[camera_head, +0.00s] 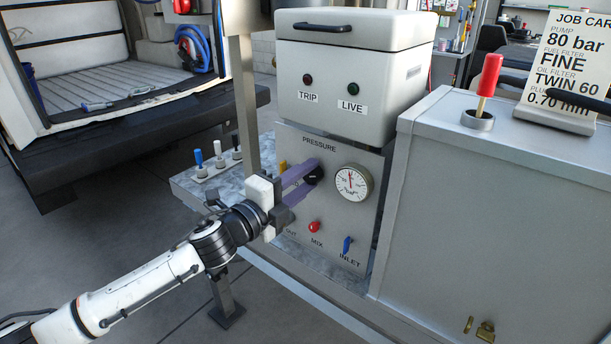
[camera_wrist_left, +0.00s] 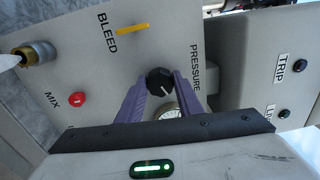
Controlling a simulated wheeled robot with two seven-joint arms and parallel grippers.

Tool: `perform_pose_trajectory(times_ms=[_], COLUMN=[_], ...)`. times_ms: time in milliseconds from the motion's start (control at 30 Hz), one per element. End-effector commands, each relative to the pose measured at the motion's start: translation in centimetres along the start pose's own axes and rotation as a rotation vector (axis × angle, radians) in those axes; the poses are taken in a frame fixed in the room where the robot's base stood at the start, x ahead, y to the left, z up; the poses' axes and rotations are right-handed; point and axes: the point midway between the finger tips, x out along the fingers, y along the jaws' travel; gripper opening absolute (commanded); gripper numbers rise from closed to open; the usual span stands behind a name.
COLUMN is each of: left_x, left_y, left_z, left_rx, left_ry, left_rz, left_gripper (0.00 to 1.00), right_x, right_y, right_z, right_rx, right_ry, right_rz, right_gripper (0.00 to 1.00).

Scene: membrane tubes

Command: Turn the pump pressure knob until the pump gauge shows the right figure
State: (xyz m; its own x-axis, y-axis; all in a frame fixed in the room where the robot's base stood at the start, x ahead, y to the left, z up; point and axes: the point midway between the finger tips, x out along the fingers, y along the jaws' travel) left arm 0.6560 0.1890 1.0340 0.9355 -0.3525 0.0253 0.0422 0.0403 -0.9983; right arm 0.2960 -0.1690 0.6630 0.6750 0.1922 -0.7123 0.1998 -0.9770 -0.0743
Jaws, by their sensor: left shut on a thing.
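The black pressure knob (camera_head: 314,175) is on the grey pump panel (camera_head: 340,225) under the word PRESSURE. My left gripper (camera_head: 308,174) reaches it from the left, its purple fingers shut on the knob. In the left wrist view the knob (camera_wrist_left: 159,81) sits between the fingertips, with a white pointer line on its face. The round white pump gauge (camera_head: 352,183) is just right of the knob; its needle points roughly upward, and its figures are too small to read. The job card (camera_head: 567,65) reads PUMP 80 bar. My right gripper is not in view.
A red MIX knob (camera_head: 314,226), a blue INLET lever (camera_head: 347,244) and a yellow BLEED lever (camera_wrist_left: 133,29) are on the same panel. TRIP (camera_head: 308,79) and LIVE (camera_head: 353,88) lamps are above. A grey cabinet (camera_head: 490,190) stands close on the right.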

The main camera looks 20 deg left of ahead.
Motion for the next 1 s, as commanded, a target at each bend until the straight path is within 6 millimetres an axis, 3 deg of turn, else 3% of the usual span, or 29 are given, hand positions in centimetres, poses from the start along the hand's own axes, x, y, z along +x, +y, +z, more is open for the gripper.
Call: perform_pose_trajectory(times_ms=[633,667,733,1000], left_x=[0.00,0.00,0.00,-0.01], left_y=[0.05,0.05,0.05,0.03], left_z=[-0.07,-0.07,-0.07,-0.04], left_rx=[-0.048,-0.048,-0.048,-0.047], left_ry=[0.000,0.000,0.000,0.000], left_rz=[0.000,0.000,0.000,0.000], left_gripper=[0.10,0.37,0.49,0.51], right_x=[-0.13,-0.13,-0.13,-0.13], right_y=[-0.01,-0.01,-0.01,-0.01], right_z=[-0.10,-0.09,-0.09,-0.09], right_rx=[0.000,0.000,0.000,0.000], right_ry=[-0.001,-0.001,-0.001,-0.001], right_rz=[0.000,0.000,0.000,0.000], right_gripper=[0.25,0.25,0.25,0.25])
